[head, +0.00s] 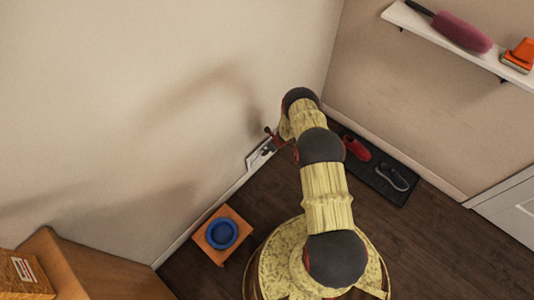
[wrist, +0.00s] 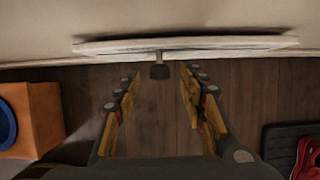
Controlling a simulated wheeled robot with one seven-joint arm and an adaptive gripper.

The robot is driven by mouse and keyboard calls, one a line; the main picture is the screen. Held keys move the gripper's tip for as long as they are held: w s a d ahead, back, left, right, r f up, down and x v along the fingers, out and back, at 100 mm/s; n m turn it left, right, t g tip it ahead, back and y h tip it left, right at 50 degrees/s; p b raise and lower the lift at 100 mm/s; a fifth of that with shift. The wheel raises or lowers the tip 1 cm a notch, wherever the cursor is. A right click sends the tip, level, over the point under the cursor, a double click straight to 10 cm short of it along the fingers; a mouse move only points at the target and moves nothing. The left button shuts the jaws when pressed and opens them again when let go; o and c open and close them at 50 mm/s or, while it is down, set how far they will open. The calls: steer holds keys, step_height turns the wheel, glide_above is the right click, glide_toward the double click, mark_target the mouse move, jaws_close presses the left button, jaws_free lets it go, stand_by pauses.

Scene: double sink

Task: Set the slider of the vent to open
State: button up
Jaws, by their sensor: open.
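The vent (head: 259,154) is a pale plate low on the left wall, near the corner and partly hidden by my gripper in the head view. In the wrist view the vent (wrist: 220,44) runs across the top as a flat white plate seen nearly edge-on. Its slider (wrist: 160,70) is a small dark knob on a short stem that sticks out from the plate's middle. My gripper (wrist: 158,83) is open, with a finger on either side of the knob and a gap to each. In the head view my gripper (head: 271,141) is close to the wall.
An orange stool (head: 205,246) with a blue bowl (head: 222,233) stands left along the wall. A dark mat (head: 395,195) with a red shoe (head: 357,149) and a dark shoe (head: 392,177) lies right. A shelf (head: 440,30) is on the right wall. Wooden floor is clear between.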

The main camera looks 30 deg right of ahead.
steer(key=shift+b+x, duration=0.45)
steer(key=shift+x, duration=0.9)
steer(key=shift+c, duration=0.5)
jaws_close()
